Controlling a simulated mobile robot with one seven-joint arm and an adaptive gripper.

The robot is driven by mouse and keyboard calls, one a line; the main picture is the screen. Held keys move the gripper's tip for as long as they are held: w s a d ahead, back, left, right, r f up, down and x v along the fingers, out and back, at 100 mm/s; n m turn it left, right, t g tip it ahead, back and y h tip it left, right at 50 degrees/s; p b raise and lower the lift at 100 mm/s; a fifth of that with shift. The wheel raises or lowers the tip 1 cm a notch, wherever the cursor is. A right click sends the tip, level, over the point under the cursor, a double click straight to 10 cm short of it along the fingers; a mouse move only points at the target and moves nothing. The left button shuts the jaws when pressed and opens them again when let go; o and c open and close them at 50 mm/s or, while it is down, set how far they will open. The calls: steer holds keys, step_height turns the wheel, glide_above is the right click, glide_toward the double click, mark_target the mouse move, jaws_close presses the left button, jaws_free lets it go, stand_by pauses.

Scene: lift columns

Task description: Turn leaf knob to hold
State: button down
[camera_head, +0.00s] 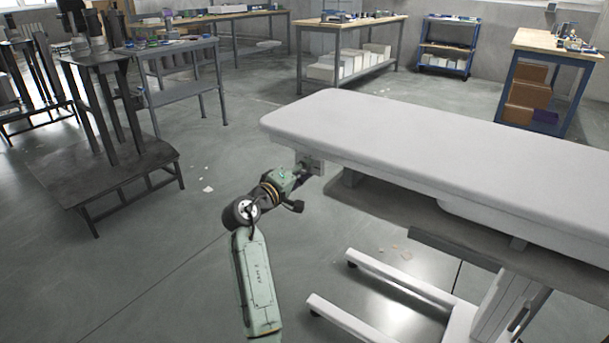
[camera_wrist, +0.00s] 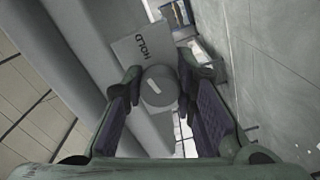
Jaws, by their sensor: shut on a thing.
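The leaf knob (camera_wrist: 157,88) is a round grey knob with a pale mark on its face, in the middle of the wrist view. A grey plate (camera_wrist: 138,48) behind it bears the word HOLD. My gripper (camera_wrist: 158,90) has one finger on each side of the knob and is shut on it. In the head view my gripper (camera_head: 303,172) is at the near left end of the white padded table (camera_head: 420,135), just under its top. A small plate (camera_head: 313,165) shows there; the knob itself is hidden by my gripper.
The table's white legs (camera_head: 345,318) stand on the floor at the lower right. A dark stand with posts (camera_head: 110,170) is at the left. Workbenches (camera_head: 350,25) line the back.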

steer(key=shift+m, duration=0.3)
steer(key=c, duration=1.6)
jaws_free()
steer(key=shift+o, duration=0.2)
steer(key=shift+r, duration=0.1)
